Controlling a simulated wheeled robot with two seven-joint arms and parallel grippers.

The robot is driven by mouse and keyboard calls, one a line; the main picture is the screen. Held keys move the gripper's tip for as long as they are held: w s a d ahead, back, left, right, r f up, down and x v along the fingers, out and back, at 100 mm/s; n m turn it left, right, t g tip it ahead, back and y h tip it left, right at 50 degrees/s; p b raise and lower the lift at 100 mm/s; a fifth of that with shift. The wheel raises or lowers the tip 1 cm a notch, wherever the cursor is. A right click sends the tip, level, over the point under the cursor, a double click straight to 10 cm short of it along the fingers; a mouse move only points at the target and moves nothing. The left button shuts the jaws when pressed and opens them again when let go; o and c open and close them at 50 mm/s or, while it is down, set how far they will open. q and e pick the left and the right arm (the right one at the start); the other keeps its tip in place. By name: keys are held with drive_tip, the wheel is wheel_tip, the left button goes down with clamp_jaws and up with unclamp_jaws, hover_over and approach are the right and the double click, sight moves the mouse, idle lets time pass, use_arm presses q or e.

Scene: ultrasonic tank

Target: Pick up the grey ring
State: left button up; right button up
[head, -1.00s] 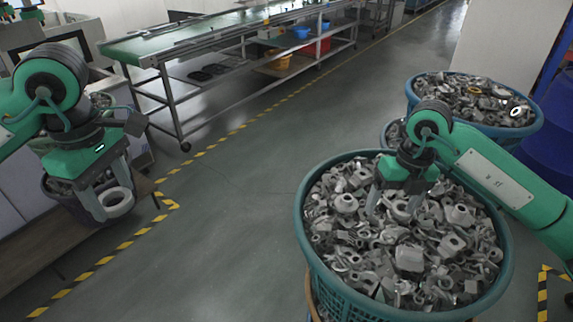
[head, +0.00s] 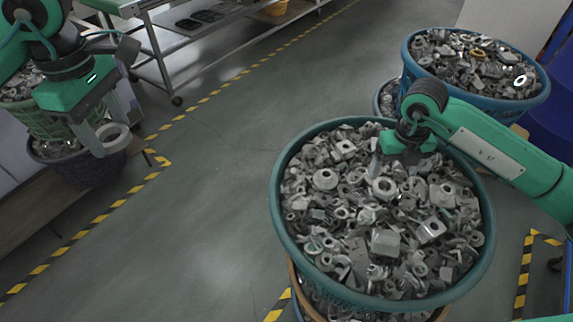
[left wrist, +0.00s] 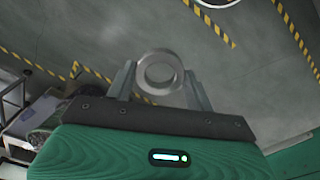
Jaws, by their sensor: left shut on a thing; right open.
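The grey ring (head: 110,136) is a thick, round metal ring. It is held in my left gripper (head: 108,133) at the upper left of the head view, above the floor and in front of a basket. In the left wrist view the ring (left wrist: 160,72) sits between the two fingers (left wrist: 160,80), its hole facing the camera. My right gripper (head: 398,168) is over the large teal basket (head: 283,225) full of grey metal parts, at or just above the heap. It is open; its fingertips are hard to make out among the parts.
A blue basket (head: 407,75) of parts stands at the upper right. A green basket (head: 50,122) and a dark basket (head: 85,170) are behind my left gripper. A conveyor frame (head: 155,50) stands at the back. The floor (head: 210,190) between, with yellow-black tape, is clear.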

sight(384, 191)
drive_tip(key=f+p, duration=0.3)
drive_tip(key=f, duration=0.1)
drive_tip(key=shift+s+a+f, duration=0.1)
drive_tip(key=shift+s+a, duration=0.1)
drive_tip(key=shift+a, duration=0.1)
drive_tip(key=shift+d+f, duration=0.1)
drive_tip(key=shift+f, duration=0.45)
drive_tip(key=shift+w, duration=0.1)
drive_tip(key=c, duration=1.1)
